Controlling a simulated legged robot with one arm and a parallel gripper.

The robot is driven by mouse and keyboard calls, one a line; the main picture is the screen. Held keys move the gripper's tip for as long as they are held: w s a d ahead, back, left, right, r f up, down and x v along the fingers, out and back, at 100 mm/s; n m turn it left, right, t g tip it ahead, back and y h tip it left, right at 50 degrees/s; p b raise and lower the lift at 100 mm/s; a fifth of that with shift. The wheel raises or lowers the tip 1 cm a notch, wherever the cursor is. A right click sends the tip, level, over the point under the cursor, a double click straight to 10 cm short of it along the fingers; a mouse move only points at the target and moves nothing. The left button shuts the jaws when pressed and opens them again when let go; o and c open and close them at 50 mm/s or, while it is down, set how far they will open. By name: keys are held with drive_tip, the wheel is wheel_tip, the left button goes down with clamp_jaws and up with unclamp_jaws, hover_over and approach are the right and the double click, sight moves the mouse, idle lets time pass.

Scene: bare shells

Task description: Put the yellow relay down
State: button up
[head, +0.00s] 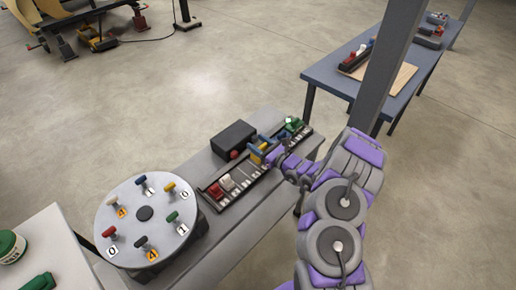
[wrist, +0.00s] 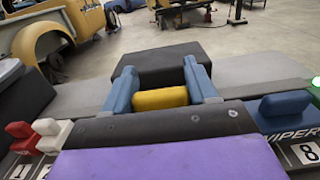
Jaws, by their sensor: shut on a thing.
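The yellow relay (head: 257,158) is between the blue fingers of my gripper (head: 261,148), above the long slotted rack (head: 241,187) on the grey bench. In the wrist view the yellow relay (wrist: 160,98) lies across between both fingers of my gripper (wrist: 165,88), which are shut on it. The rack holds a red relay (head: 215,191) and a white relay (head: 227,182) at its near end. Whether the yellow relay touches the rack is hidden.
A black box (head: 233,138) stands behind the rack, with a small red object beside it. Green pieces (head: 293,124) are at the rack's far end. A round white turntable (head: 145,220) with several coloured pieces and number labels stands at left. A grey post (head: 388,65) rises at right.

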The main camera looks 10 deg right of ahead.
drive_tip(key=shift+w+d+f, duration=0.1)
drive_tip(key=shift+w+f, duration=0.05)
drive_tip(key=shift+w, duration=0.5)
drive_tip(key=shift+w+d+f, duration=0.1)
drive_tip(key=shift+w, duration=0.5)
wheel_tip(320, 180, down, 3)
drive_tip(key=shift+f+b, duration=0.2)
drive_tip(key=shift+b, duration=0.55)
drive_tip(key=shift+r, duration=0.15)
drive_tip(key=o, duration=1.1)
